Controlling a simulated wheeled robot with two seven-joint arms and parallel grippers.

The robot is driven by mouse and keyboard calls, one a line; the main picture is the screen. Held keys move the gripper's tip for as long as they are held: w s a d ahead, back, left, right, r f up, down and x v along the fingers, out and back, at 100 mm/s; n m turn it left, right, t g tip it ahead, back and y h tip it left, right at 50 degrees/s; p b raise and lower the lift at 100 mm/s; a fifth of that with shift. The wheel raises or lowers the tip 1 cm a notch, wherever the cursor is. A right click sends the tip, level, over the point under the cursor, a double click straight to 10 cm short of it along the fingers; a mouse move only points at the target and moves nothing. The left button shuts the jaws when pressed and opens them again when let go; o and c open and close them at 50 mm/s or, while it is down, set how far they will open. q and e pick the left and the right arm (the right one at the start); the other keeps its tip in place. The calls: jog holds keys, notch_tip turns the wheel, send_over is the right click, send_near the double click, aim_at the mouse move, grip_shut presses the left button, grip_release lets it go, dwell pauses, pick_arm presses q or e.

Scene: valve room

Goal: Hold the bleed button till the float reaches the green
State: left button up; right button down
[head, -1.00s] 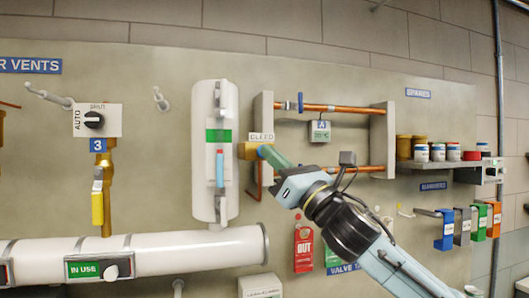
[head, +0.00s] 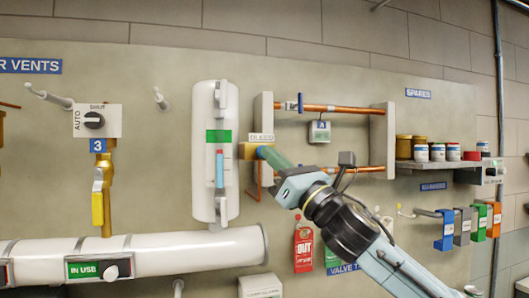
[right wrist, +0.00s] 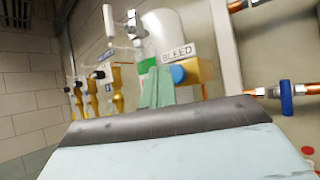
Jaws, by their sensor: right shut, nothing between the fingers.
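The sight gauge (head: 206,165) is a white upright housing with a narrow tube and a green band (head: 219,137) across its upper half. Right of the gauge is the yellow bleed block (head: 248,151) under a BLEED label. The right wrist view shows its round blue button (right wrist: 178,74). My right gripper (head: 264,152) is shut and empty, fingertips at the block's right side. The fingertips overlap the button's edge; contact is unclear. My left gripper is out of view.
Copper pipes (head: 345,108) run right of the block, with a grey post (head: 382,140) beyond. A large white pipe (head: 190,252) lies below the gauge. A red OUT tag (head: 303,248) hangs below my right arm. Valve 3's dial (head: 94,120) is left of the gauge.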

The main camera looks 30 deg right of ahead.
jog(key=shift+w+d, duration=0.1)
jog(key=shift+w, duration=0.25)
jog(key=shift+w+d+p, duration=0.1)
jog(key=shift+w+p, duration=0.2)
jog(key=shift+w, duration=0.15)
dwell(2.2)
jog(key=shift+s, duration=0.1)
dwell(1.1)
jog(key=shift+s+a, duration=0.2)
jog(key=shift+s, duration=0.6)
jog(key=shift+s+a+b, duration=0.15)
jog(key=shift+s+a, duration=0.05)
jog(key=shift+s, duration=0.6)
jog(key=shift+s+a+b, duration=0.2)
jog(key=shift+s, duration=0.6)
jog(key=shift+s+a+b, duration=0.15)
jog(key=shift+s+a, duration=0.05)
jog(key=shift+s, duration=0.6)
dwell(0.6)
